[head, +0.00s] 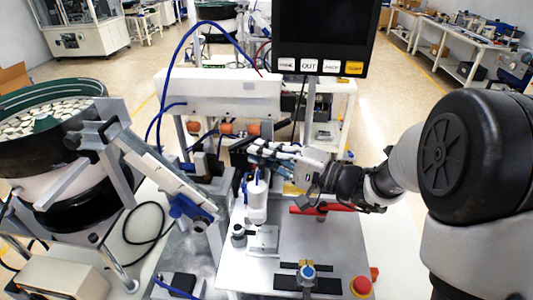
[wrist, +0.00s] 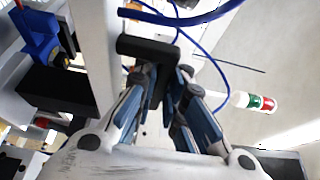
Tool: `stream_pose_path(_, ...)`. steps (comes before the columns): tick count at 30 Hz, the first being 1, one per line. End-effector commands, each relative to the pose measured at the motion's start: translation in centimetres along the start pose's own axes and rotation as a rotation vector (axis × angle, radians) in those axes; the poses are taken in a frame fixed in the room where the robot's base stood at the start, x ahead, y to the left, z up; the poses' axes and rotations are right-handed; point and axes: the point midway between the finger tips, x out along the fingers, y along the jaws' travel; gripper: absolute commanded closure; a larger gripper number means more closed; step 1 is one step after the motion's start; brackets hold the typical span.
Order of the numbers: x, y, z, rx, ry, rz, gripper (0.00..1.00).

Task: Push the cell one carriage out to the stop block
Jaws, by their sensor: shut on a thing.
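My gripper (head: 254,151) reaches in from the right, above the back of the white work plate (head: 335,250). In the wrist view its blue-grey fingers (wrist: 166,88) are closed around the stem of a black T-shaped handle (wrist: 148,47). The handle's dark bar also shows at the fingertips in the head view (head: 243,145). I cannot tell clearly whether this handle is part of the cell one carriage, as the parts below are hidden by the gripper. I cannot pick out the stop block for certain.
A white cylinder with a blue top (head: 257,200) stands just in front of my gripper. A red bar (head: 330,207) lies under my wrist. A bowl feeder (head: 50,125) with a sloping track is at left. A dark screen (head: 325,35) hangs above. A red button (head: 361,286) is at front.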

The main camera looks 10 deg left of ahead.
Motion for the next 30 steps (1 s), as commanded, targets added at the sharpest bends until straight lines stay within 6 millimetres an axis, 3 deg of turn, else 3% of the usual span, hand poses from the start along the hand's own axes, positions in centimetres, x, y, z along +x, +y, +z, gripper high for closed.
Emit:
stream_pose_path(5, 0.2, -0.2, 0.2, -0.003, -0.007, -0.003, 0.8)
stream_pose_path(17, -0.8, -0.1, 0.0, -0.002, -0.001, -0.003, 0.8)
stream_pose_path(30, -9.4, -0.1, 0.0, -0.002, 0.0, -0.004, 0.8)
